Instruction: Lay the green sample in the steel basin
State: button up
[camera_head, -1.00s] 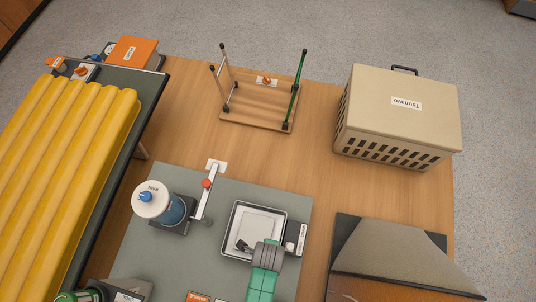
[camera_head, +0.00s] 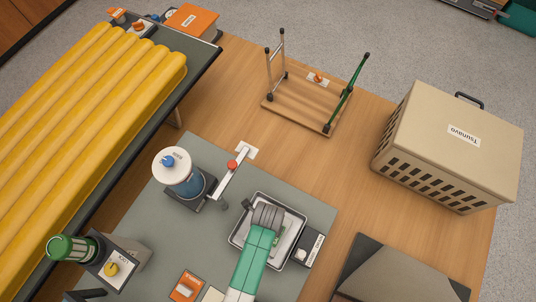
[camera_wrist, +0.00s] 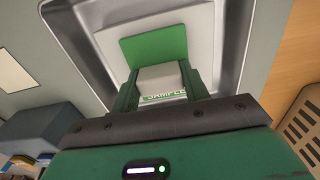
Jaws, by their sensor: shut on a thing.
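The steel basin (camera_head: 297,212) sits on the grey mat, with a pale floor inside a metal rim; its rim and wall also show in the wrist view (camera_wrist: 238,45). The green sample (camera_wrist: 155,47) is a flat green piece with a pale part lettered "SAMPLE". My gripper (camera_wrist: 160,88) is shut on it, one finger on each side of the pale part. The sample is over the basin's inside; I cannot tell whether it touches the floor. In the head view my wrist covers most of the basin and hides most of the sample.
A blue bottle with a white lid (camera_head: 180,175) and a lever with a red knob (camera_head: 232,166) stand left of the basin. A small dark box (camera_head: 308,249) adjoins its right side.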

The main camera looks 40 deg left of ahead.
jog(key=shift+w+f, duration=0.1)
jog(key=shift+w, duration=0.05)
jog(key=o, duration=1)
notch_tip(320, 180, up, 12)
jog(key=p, duration=0.6)
